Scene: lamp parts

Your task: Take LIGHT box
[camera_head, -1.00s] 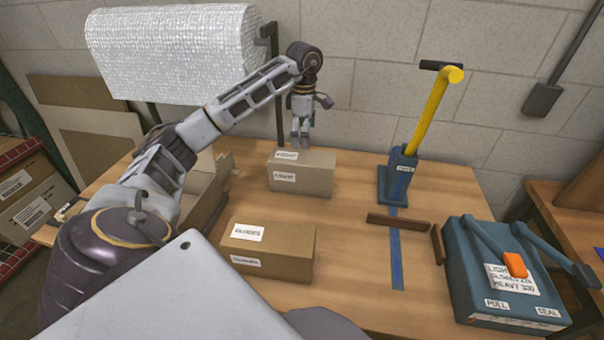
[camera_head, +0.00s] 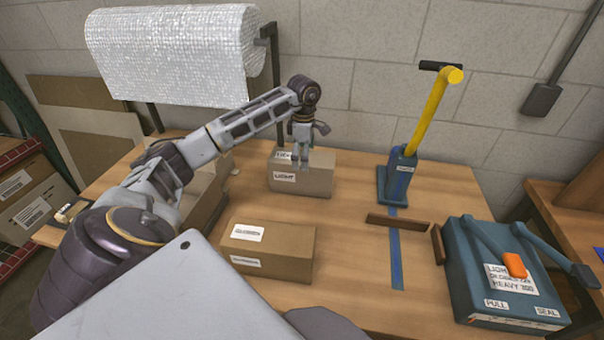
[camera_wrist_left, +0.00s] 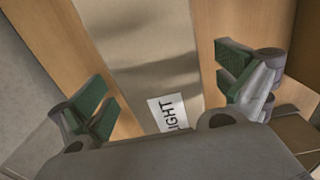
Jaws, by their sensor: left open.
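The LIGHT box (camera_head: 314,181) is a brown carton standing toward the back of the table, with white labels on its top and front. My left gripper (camera_head: 300,162) points down at its top, in front of part of the top label. In the left wrist view the open left gripper (camera_wrist_left: 166,90) has one green-padded finger on each side of the LIGHT box (camera_wrist_left: 150,45), with a gap on both sides. The label reads LIGHT there. Whether the fingertips reach below the box top is unclear. My right gripper is not in view.
A second labelled carton (camera_head: 270,252) stands in front of the LIGHT box. An open carton (camera_head: 205,205) is beside my left arm. A blue stand with a yellow handle (camera_head: 433,115) and a blue sealing device (camera_head: 500,275) are at the right. A white roll (camera_head: 175,55) hangs behind.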

